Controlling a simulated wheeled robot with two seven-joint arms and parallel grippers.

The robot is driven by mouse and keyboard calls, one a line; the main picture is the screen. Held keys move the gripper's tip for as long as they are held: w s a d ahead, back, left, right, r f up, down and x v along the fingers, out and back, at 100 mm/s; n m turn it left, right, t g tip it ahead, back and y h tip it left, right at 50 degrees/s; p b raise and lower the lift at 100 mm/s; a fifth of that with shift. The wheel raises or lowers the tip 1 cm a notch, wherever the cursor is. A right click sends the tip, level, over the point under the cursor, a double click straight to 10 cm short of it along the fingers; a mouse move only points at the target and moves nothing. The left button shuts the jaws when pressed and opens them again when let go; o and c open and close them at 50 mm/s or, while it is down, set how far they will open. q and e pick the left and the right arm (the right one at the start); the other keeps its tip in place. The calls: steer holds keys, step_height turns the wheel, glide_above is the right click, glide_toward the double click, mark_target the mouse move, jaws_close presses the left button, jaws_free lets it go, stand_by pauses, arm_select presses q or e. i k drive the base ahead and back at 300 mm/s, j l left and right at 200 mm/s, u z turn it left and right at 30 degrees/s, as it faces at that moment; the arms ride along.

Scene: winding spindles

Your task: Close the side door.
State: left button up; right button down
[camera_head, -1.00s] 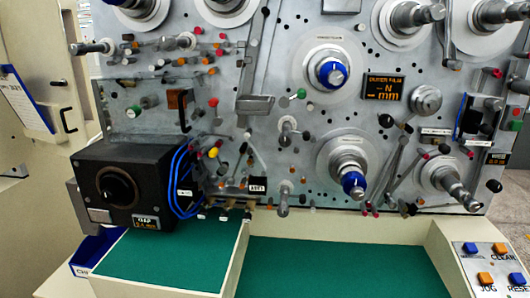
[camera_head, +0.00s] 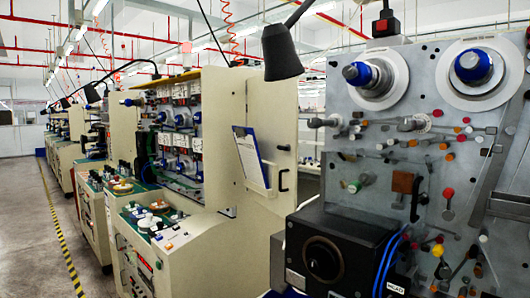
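A cream upright panel (camera_head: 268,105) stands left of the grey winding machine in the head view. It carries a black pull handle (camera_head: 283,180) and a document holder (camera_head: 251,158) with a white sheet, and looks like the side door. It appears to stand open, with a gap between it and the grey machine. A clear cover with a black handle (camera_head: 415,198) is on the face of the grey machine; I cannot tell whether it is open. Neither of my grippers is in view.
The grey machine face (camera_head: 340,105) with spindles fills the right side. A black box (camera_head: 335,250) juts out at its lower left. A black lamp (camera_head: 283,52) hangs above. Similar machines line up at the left, beside a clear floor aisle (camera_head: 25,230) with yellow-black tape (camera_head: 62,235).

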mark_target(273, 107)
steer(key=i+j, duration=0.8)
steer(key=k+j+u, duration=0.05)
